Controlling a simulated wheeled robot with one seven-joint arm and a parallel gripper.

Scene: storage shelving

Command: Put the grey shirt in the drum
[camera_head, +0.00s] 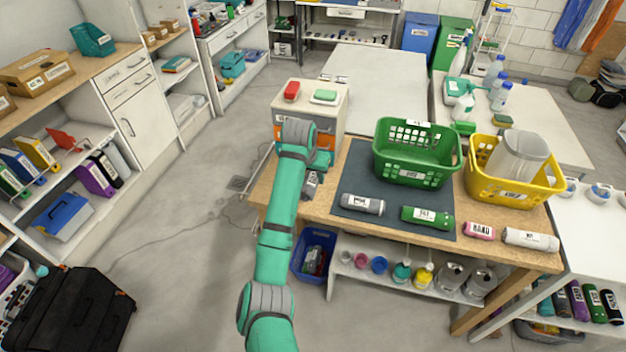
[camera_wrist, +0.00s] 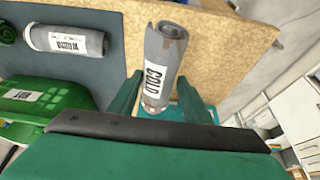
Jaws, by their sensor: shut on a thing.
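My gripper (camera_wrist: 160,80) is shut on a grey rolled shirt (camera_wrist: 168,50) with a white label that seems to read COLD. The roll sits between the two green fingers, and its far end points away over the bare wood bench top. In the head view the roll (camera_head: 311,186) shows partly behind my arm, near the bench's left end. A second grey roll (camera_head: 362,204), labelled differently, lies on the dark mat; it also shows in the wrist view (camera_wrist: 66,40). A white box-like appliance (camera_head: 335,108) with an orange band stands behind my gripper.
A green roll (camera_head: 428,217) lies on the dark mat (camera_head: 365,165). Pink (camera_head: 479,231) and white (camera_head: 530,239) rolls lie to its right. A green basket (camera_head: 415,180) and a yellow basket (camera_head: 515,197) holding a grey cylinder stand behind. A blue bin (camera_head: 314,240) is below the bench.

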